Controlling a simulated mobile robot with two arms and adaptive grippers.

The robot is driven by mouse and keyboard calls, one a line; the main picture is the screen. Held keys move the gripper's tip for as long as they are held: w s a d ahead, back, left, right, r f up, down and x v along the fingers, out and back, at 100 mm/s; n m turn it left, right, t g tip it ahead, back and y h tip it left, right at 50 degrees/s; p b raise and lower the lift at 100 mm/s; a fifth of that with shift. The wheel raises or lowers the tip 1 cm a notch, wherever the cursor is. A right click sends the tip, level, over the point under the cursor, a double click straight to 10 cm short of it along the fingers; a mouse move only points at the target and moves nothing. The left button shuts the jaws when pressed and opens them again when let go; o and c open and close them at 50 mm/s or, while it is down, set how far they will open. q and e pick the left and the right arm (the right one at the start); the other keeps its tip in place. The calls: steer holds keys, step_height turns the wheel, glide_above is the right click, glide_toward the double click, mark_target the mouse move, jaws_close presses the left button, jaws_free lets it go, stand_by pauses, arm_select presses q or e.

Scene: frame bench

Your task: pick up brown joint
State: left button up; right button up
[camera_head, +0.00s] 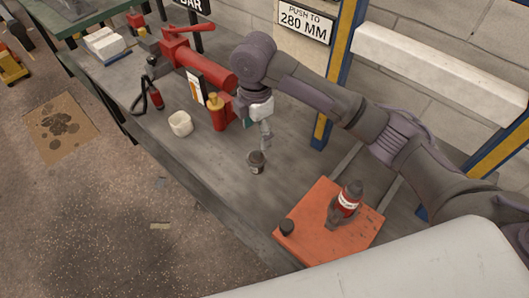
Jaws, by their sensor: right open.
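My right arm reaches in from the right. Its gripper (265,140) points down and is open, close above a small brown-grey cylindrical piece (256,167) standing on the grey bench (225,170). This piece looks like the brown joint, but it is too small to be sure. The fingertips overlap its top edge in the picture, and I cannot tell whether they touch it. My left gripper is not in view.
An orange board (318,250) at the right holds a red and dark bottle-like part (346,204) and a dark small cylinder (287,227).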

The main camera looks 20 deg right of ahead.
mark_target(256, 151)
steer(key=f, duration=0.7)
steer(key=shift+s+a+f, duration=0.1)
steer(key=shift+s+a, duration=0.05)
steer(key=shift+a, duration=0.1)
steer(key=shift+d+f, duration=0.1)
steer(key=shift+f, duration=2.7)
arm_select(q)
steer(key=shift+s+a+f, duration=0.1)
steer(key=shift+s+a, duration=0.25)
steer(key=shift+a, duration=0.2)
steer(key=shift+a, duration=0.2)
arm_select(e)
steer(key=shift+r, duration=0.1)
steer(key=c, duration=1.3)
